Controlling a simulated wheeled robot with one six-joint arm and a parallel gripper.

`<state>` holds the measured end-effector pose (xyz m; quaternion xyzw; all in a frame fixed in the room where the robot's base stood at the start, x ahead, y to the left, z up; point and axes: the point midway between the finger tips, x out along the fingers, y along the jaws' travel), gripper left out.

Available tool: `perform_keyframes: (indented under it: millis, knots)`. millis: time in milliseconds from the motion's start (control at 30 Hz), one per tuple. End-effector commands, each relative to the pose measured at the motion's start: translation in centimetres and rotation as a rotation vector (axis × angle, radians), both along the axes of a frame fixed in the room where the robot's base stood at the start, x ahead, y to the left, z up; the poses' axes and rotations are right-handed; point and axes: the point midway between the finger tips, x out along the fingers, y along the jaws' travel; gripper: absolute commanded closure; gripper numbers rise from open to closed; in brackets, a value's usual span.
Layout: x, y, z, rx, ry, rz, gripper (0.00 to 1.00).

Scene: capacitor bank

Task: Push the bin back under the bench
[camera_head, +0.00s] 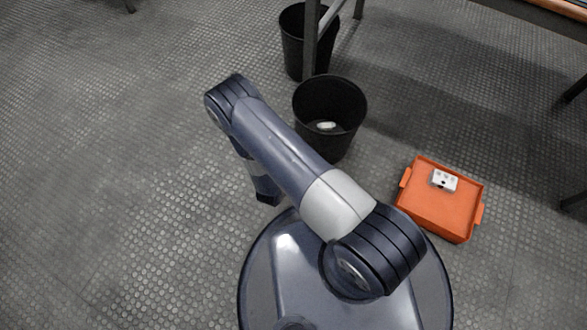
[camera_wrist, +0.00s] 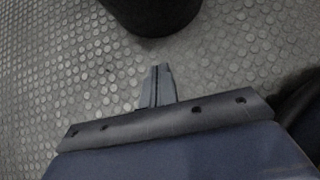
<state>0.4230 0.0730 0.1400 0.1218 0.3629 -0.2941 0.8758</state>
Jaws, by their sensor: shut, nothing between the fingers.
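A black round bin (camera_head: 330,140) stands upright on the floor in front of the bench (camera_head: 311,45), near its leg. A small whitish item (camera_head: 326,125) lies inside it. A second black bin (camera_head: 296,45) stands behind it, beside the bench leg and partly hidden by it. In the wrist view, the lower part of a dark bin (camera_wrist: 150,14) shows at the top edge; I cannot be sure which bin it is. My gripper (camera_wrist: 157,70) is shut and empty, with floor showing between its tips and that bin. In the head view my arm hides the fingers.
An orange tray (camera_head: 430,215) with a small white device (camera_head: 444,181) on it lies on the floor right of the front bin. The studded grey floor at left is clear. More dark bench legs stand at the right edge.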

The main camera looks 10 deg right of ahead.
Motion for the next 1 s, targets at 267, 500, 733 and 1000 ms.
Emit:
perform_keyframes:
  millis: [267, 500, 733, 1000]
  knots:
    - [3.5, -2.8, -5.0, 0.001, -0.001, -0.006, 1.0]
    - [6.2, -4.7, -5.4, 0.0, -0.003, -0.005, 1.0]
    - [7.3, -5.5, -5.3, 0.0, 0.0, -0.001, 1.0]
    - [7.4, -5.6, -5.2, 0.0, 0.0, -0.001, 1.0]
